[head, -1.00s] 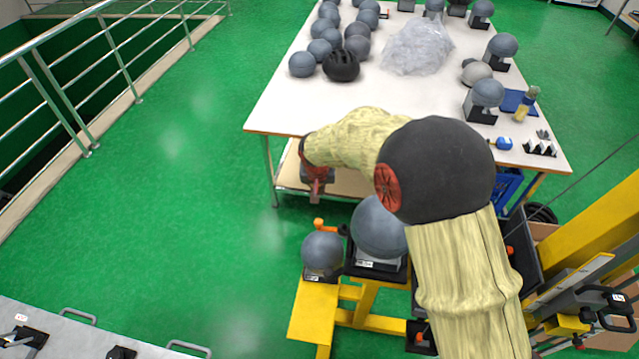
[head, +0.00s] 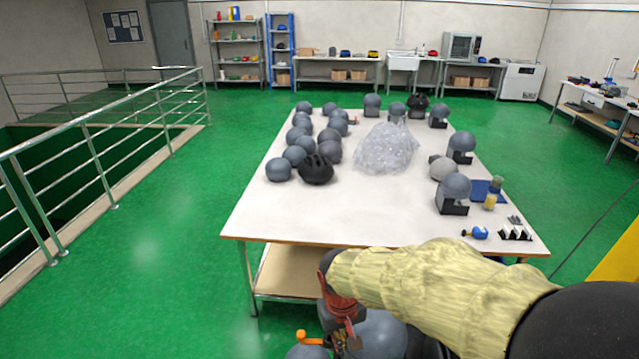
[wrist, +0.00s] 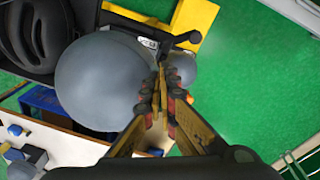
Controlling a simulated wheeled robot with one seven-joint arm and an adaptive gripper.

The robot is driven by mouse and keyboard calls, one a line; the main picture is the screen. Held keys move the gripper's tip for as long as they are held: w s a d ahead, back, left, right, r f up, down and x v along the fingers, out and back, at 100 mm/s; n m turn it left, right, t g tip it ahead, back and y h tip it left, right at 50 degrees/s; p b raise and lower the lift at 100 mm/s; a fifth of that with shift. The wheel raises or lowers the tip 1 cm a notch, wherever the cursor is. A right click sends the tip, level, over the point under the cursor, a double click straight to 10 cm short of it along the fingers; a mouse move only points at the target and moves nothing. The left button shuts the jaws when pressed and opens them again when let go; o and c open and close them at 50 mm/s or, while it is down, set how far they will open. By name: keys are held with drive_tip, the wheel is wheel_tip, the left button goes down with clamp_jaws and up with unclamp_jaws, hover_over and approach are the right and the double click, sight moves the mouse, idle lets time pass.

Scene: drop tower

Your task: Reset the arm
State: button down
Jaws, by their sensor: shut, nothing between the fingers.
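My arm, in a pale yellow sleeve, reaches in from the lower right of the head view. My gripper (head: 352,338) points down in front of the near edge of the white table (head: 300,217). In the wrist view my gripper (wrist: 160,85) has its fingertips together with nothing between them. A large grey ball (wrist: 100,80) lies just left of the fingers in the wrist view, and a smaller grey ball (wrist: 183,66) shows behind the fingertips. I cannot tell whether the fingers touch either ball.
Grey balls, a black helmet (head: 316,169) and a clear plastic heap (head: 384,148) lie on the table. An orange knob (head: 311,338) is beside the gripper. A railing (head: 112,165) edges an opening at left. Green floor (head: 170,260) between railing and table is clear.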

drive_tip(key=s+d+r+m+t+b, duration=0.1)
drive_tip(key=s+d+r+t, duration=0.1)
drive_tip(key=s+d+r, duration=0.4)
drive_tip(key=s+d+r+m+t+b, duration=0.2)
drive_tip(key=s+d+r, duration=0.5)
drive_tip(key=s, duration=0.4)
drive_tip(key=shift+d+t+y, duration=0.3)
drive_tip(key=shift+d, duration=0.15)
drive_tip(key=shift+r, duration=0.1)
